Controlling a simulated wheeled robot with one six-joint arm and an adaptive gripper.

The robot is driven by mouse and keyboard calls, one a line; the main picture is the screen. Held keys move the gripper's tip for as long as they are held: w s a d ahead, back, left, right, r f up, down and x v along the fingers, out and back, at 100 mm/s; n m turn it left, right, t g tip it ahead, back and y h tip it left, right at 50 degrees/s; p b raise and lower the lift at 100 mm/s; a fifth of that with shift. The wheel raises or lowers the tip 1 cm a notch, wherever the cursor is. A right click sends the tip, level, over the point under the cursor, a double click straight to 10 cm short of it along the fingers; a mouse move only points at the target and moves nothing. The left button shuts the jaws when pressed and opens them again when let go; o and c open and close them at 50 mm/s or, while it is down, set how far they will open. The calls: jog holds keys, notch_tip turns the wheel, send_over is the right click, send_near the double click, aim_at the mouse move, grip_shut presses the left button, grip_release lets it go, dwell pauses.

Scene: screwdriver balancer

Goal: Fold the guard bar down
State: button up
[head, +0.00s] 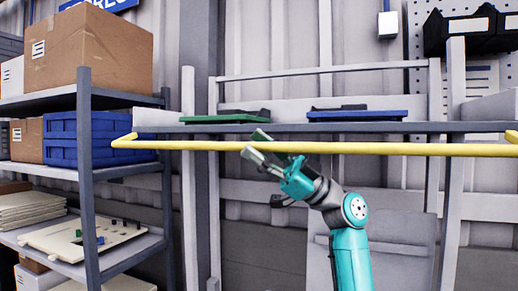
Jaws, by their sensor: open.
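The yellow guard bar (400,148) runs level across the head view, in front of the grey workbench (380,128). Its left end bends back near the shelf rack, and its right end bends at the picture's edge. My gripper (256,145) is open at the bar, left of the bar's middle. In the picture, one finger shows above the bar and the other overlaps its lower edge. The bar passes between the fingertips, but I cannot tell whether they touch it. My teal arm comes up from below.
A green tray (225,119) and a blue tray (357,115) lie on the bench behind the bar. A shelf rack (89,190) with cardboard boxes (95,45) and a blue crate (60,150) stands at left. Black bins (468,33) hang at upper right.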

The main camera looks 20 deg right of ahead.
jog(key=v, duration=1.2)
jog(key=shift+w, duration=0.1)
